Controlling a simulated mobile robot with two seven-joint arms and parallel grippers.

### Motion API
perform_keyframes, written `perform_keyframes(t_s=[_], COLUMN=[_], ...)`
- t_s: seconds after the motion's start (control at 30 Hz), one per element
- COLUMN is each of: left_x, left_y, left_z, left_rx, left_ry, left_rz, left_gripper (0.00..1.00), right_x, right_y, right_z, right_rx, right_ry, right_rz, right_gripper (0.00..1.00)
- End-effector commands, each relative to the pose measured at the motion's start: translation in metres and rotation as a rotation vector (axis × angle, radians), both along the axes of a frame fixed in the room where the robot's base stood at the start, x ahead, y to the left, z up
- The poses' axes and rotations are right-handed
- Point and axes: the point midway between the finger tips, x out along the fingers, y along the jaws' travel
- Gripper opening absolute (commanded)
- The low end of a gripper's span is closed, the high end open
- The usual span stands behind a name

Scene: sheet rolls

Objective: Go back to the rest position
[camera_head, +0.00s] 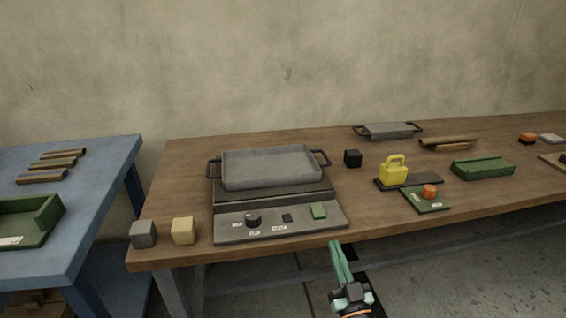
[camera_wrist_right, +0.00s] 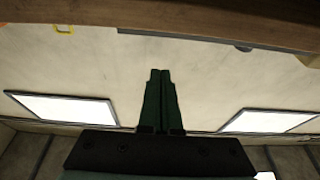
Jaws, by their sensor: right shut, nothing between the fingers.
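My right gripper (camera_head: 336,246) is in the head view at the lower middle, in front of the table's front edge and below the control panel. Its green fingers point up and away and lie close together, with nothing between them. In the right wrist view the shut fingers (camera_wrist_right: 160,76) show against the wall and ceiling, with the table's edge (camera_wrist_right: 230,20) across the top. The gripper appears apart from every object. My left gripper is in neither view.
A blue table (camera_head: 95,190) stands left. The floor in front is open.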

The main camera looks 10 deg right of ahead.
Motion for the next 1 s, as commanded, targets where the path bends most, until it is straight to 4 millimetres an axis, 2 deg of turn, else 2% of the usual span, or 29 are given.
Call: perform_keyframes(t_s=[0.07, 0.17, 0.3, 0.4, 0.5, 0.63, 0.7, 0.87, 1.0], left_x=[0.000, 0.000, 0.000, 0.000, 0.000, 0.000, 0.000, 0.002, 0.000], left_y=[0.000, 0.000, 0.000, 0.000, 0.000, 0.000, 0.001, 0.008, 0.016], left_z=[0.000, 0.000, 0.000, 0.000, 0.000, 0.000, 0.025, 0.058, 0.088], left_rx=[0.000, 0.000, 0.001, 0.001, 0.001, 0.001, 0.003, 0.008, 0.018], left_ry=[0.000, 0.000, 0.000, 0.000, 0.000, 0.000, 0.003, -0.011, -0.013], left_rz=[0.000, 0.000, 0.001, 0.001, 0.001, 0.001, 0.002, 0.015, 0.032], left_gripper=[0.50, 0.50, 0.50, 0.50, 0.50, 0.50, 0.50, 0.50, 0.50], right_x=[-0.008, -0.031, -0.088, -0.132, -0.176, -0.233, -0.230, -0.232, -0.234], right_y=[0.007, 0.024, 0.049, 0.058, 0.060, 0.056, 0.053, 0.047, 0.042], right_z=[-0.012, -0.043, -0.102, -0.135, -0.160, -0.183, -0.159, -0.131, -0.100], right_rx=[-0.007, -0.021, -0.051, -0.064, -0.076, -0.091, -0.089, -0.086, -0.084], right_ry=[0.049, 0.184, 0.475, 0.668, 0.844, 1.057, 1.053, 1.053, 1.054], right_rz=[0.028, 0.099, 0.206, 0.245, 0.258, 0.249, 0.240, 0.225, 0.210], right_gripper=[0.00, 0.00, 0.00, 0.00, 0.00, 0.00, 0.00, 0.00, 0.00])
